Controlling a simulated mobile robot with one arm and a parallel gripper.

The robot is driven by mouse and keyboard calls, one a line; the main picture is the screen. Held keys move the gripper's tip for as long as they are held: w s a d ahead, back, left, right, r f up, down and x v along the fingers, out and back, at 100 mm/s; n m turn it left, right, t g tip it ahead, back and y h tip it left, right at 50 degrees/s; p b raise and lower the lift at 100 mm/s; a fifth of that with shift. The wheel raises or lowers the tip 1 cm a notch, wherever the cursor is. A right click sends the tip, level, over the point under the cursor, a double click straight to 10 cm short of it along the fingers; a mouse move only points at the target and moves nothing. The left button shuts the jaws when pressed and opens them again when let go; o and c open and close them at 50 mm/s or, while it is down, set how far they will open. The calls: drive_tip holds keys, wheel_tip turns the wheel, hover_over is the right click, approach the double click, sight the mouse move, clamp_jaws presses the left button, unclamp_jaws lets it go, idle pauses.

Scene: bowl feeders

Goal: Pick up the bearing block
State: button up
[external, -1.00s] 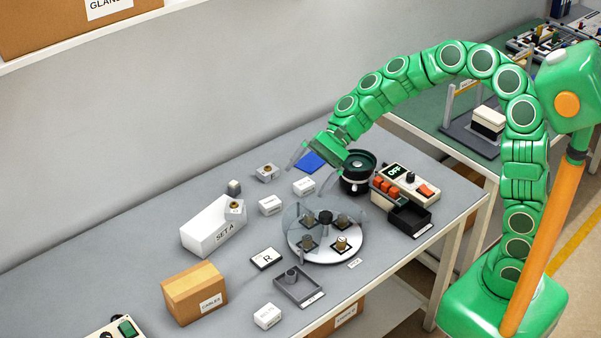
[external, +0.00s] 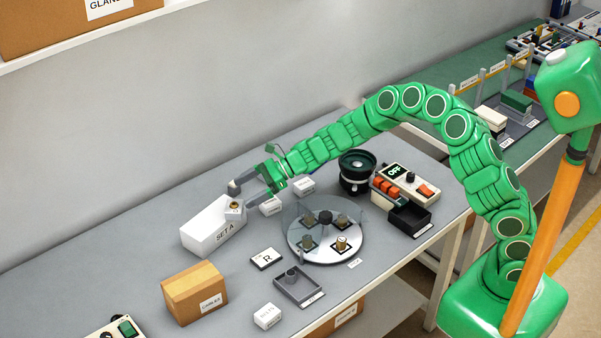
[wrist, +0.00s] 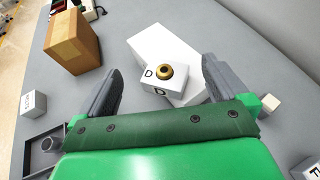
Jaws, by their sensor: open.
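A pale bearing block with a brass ring (external: 235,207) is at the right end of the white SET A box (external: 205,232). I cannot tell whether it rests on the box or against it. In the wrist view the block (wrist: 172,85) carries a letter D and lies ahead, between the fingers. My gripper (external: 252,192) is open and empty, just right of the block; in the wrist view its fingers (wrist: 160,70) spread to either side, apart from the block. A second similar block, seen earlier further back, is now hidden by my gripper.
White boxes (external: 304,186) sit right of my gripper. A round glass-covered turntable (external: 326,258) and black bowl feeder (external: 357,185) lie right.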

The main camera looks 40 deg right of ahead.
sight(234, 204)
drive_tip(key=shift+w+a+f+m, duration=0.15)
drive_tip(key=shift+w+a+f, duration=0.25)
drive_tip(key=shift+f, duration=0.2)
drive_tip(key=shift+w+a+f+m, duration=0.15)
drive_tip(key=shift+w+a+f, duration=0.15)
drive_tip(key=shift+a+f, duration=0.25)
drive_tip(key=shift+w+a+f, duration=0.2)
drive_tip(key=shift+a+f, duration=0.5)
drive_tip(key=shift+a, duration=0.2)
drive_tip(key=shift+w+a+f, duration=0.15)
drive_tip(key=shift+a+f, duration=0.55)
drive_tip(key=shift+a, duration=0.15)
drive_tip(key=shift+w+a+f, duration=0.1)
drive_tip(key=shift+w+a, duration=0.1)
drive_tip(key=shift+a, duration=0.1)
drive_tip(key=c, duration=1.1)
